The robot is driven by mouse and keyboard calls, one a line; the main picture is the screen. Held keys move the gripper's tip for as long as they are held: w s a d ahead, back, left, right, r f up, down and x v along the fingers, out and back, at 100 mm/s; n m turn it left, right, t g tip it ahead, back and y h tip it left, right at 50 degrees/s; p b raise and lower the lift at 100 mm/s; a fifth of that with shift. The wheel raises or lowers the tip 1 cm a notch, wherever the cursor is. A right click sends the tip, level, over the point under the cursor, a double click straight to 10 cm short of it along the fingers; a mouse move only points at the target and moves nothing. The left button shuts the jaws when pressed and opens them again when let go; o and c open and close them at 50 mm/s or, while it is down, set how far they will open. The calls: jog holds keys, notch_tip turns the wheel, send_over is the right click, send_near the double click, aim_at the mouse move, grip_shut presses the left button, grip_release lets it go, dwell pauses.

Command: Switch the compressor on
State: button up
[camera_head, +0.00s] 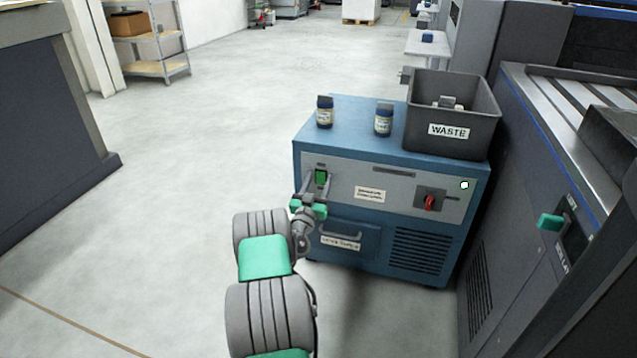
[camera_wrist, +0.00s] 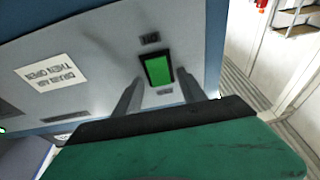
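The compressor is a blue cabinet (camera_head: 345,120) with a grey front panel (camera_head: 395,182). A green switch (camera_head: 321,178) in a dark frame sits at the panel's left end; it also shows in the wrist view (camera_wrist: 157,70). A red knob (camera_head: 430,203) on a dark plate and a small pale round lamp (camera_head: 464,185) are at the panel's right. My gripper (camera_head: 317,189) is in front of the green switch. In the wrist view my gripper's fingers (camera_wrist: 159,82) stand apart on either side of the switch, with nothing between them. I cannot tell whether they touch the panel.
Two small labelled jars, one at left (camera_head: 324,112) and one at right (camera_head: 383,119), and a dark WASTE bin (camera_head: 449,112) stand on the cabinet. A drawer handle (camera_head: 341,235) is below my gripper. A grey machine (camera_head: 500,200) stands close at right. The floor at left (camera_head: 190,170) is clear.

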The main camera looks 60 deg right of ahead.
jog(key=shift+a, duration=0.15)
jog(key=p+v, duration=0.1)
jog(key=v, duration=0.6)
jog(key=shift+a, duration=0.25)
jog(key=shift+s+f, duration=0.1)
